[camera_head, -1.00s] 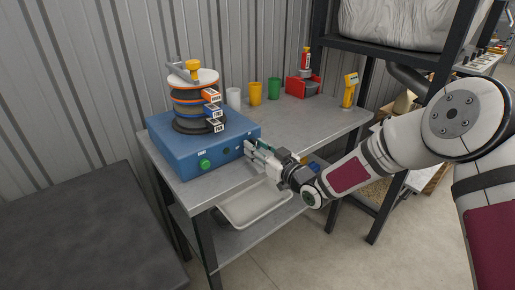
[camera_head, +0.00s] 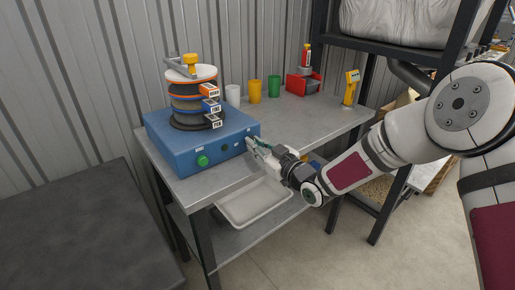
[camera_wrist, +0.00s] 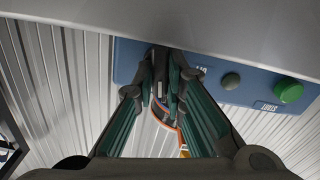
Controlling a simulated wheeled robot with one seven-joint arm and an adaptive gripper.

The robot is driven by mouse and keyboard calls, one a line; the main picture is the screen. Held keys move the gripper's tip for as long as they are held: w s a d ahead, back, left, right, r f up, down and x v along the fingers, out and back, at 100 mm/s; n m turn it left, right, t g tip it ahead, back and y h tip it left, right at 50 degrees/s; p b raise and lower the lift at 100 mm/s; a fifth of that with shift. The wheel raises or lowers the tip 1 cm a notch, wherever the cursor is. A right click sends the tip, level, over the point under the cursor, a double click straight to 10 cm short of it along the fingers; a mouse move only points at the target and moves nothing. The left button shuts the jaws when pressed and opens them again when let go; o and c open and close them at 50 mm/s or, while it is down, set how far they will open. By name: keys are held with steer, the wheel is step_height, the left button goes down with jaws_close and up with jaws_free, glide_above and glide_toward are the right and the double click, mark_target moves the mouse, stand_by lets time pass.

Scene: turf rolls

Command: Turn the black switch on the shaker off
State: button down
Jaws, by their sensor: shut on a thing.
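The blue shaker (camera_head: 185,152) stands on the metal table with a stack of sieves on it. It also shows upside down in the wrist view (camera_wrist: 258,88). My gripper (camera_head: 249,142) is at the right end of its front panel, fingertips against or very near the panel. In the wrist view my gripper (camera_wrist: 163,55) has its fingers close together beside a white-marked label. The black switch is hidden between the fingertips, and I cannot see which way it is set. A green button (camera_head: 203,160) and a dark round knob (camera_head: 225,148) are left of the gripper in the head view.
The sieve stack (camera_head: 192,95) has orange, blue and black bands and a yellow knob on top. White, yellow (camera_head: 255,92) and green cups and a red bin (camera_head: 302,84) stand behind. The table's front right is clear.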

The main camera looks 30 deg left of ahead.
steer(key=n+b, duration=0.4)
steer(key=b, duration=0.1)
steer(key=shift+f+n, duration=0.3)
steer(key=n+b, duration=0.3)
steer(key=b, duration=0.2)
steer(key=shift+s+a+n+b, duration=0.1)
steer(key=shift+s+n+b, duration=0.05)
steer(key=shift+n+b, duration=0.2)
steer(key=n+b, duration=0.5)
steer(key=b, duration=0.4)
steer(key=shift+f, duration=0.15)
steer(key=n+b, duration=0.2)
steer(key=b, duration=0.2)
steer(key=shift+n, duration=0.25)
steer(key=c, duration=1.6)
jaws_free()
steer(key=shift+c, duration=0.2)
